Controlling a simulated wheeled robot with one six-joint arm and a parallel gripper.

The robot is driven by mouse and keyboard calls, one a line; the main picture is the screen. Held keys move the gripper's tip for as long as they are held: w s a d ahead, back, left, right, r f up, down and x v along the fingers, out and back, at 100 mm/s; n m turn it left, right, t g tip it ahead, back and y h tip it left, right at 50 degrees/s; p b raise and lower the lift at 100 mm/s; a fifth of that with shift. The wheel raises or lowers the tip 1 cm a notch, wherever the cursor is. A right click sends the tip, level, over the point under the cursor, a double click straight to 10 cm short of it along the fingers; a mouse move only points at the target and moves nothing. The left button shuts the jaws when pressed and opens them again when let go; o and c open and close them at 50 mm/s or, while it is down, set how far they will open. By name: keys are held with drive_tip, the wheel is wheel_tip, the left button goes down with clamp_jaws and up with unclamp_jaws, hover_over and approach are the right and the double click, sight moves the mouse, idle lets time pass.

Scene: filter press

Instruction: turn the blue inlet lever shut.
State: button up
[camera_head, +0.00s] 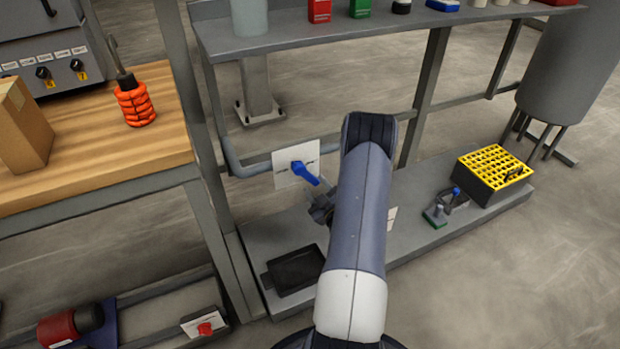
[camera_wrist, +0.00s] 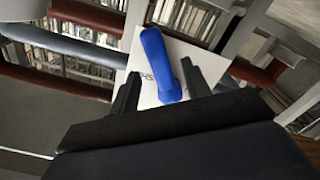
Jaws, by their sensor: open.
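The blue inlet lever (camera_head: 306,172) sits on a pipe in front of a white plate (camera_head: 284,178) in the head view. It slopes down to the right from its pivot. In the wrist view the blue lever (camera_wrist: 160,62) stands large near the middle, with the white plate (camera_wrist: 142,88) behind it. My gripper (camera_head: 322,207) is just below and right of the lever in the head view, partly hidden by my arm. In the wrist view my gripper (camera_wrist: 158,85) is open, with a dark finger on each side of the lever's lower end. I cannot tell whether either finger touches it.
A grey pipe (camera_head: 232,160) runs left of the plate. The upper shelf (camera_head: 300,38) and its grey posts stand around the lever. On the lower shelf are a black tray (camera_head: 297,270) and a yellow-topped crate (camera_head: 492,172). A wooden bench (camera_head: 95,165) stands at left.

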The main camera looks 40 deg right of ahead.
sight(311, 180)
drive_tip(key=x, duration=0.5)
drive_tip(key=shift+w, duration=0.1)
clamp_jaws()
idle(0.4)
drive_tip(key=shift+b, duration=0.3)
